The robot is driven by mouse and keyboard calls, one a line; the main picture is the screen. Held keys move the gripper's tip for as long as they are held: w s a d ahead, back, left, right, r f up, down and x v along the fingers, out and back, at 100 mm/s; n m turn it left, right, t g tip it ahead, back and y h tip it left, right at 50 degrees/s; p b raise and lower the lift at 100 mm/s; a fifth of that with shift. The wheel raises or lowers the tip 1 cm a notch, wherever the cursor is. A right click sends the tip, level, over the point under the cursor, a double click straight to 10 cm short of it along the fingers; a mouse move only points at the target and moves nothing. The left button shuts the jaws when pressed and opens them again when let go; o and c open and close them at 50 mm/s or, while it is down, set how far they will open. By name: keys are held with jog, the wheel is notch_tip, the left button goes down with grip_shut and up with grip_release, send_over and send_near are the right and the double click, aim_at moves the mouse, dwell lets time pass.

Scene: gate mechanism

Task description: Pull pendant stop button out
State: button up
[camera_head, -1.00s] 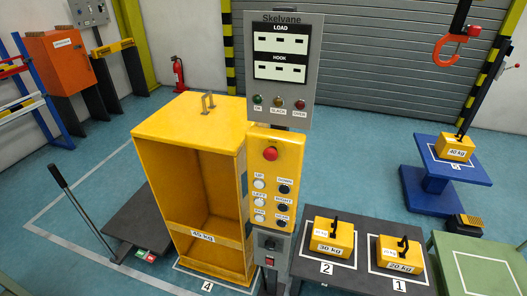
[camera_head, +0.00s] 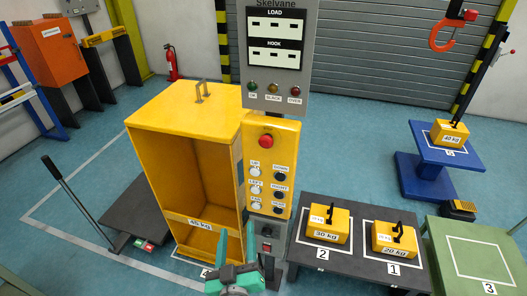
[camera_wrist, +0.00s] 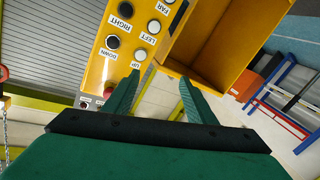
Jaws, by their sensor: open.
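The pendant (camera_head: 285,150) is a yellow upright box on a grey post, below the grey display. Its red stop button (camera_head: 266,140) sits at the top of its face, above rows of white and black buttons. In the wrist view the pendant (camera_wrist: 128,38) appears turned over, and a small part of the red button (camera_wrist: 108,91) shows beside the left finger. My gripper (camera_head: 236,240) is at the bottom of the head view, below the button and apart from it. Its green fingers (camera_wrist: 159,80) are spread with nothing between them. Whether the button is pressed in cannot be told.
A tall yellow 45 kg box (camera_head: 160,150) stands close left of the pendant. A grey display panel (camera_head: 277,60) is directly above. A dark table (camera_head: 345,262) with two yellow weights is at right. The space in front of the pendant's upper face looks clear.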

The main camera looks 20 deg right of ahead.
jog(key=w+d+r+m+h, duration=0.2)
jog(key=w+d+r+h, duration=0.15)
jog(key=r, duration=0.55)
jog(key=m+g+h, duration=0.2)
jog(key=m, duration=0.1)
send_near(264, 144)
jog(key=x, duration=0.8)
jog(key=shift+w+d+r, duration=0.1)
jog(key=shift+d, duration=0.2)
jog(key=shift+c, duration=0.6)
grip_shut()
jog(key=shift+s+a, duration=0.45)
jog(key=shift+s, duration=0.35)
jog(key=shift+o, duration=0.6)
grip_release()
jog(key=shift+w, duration=0.15)
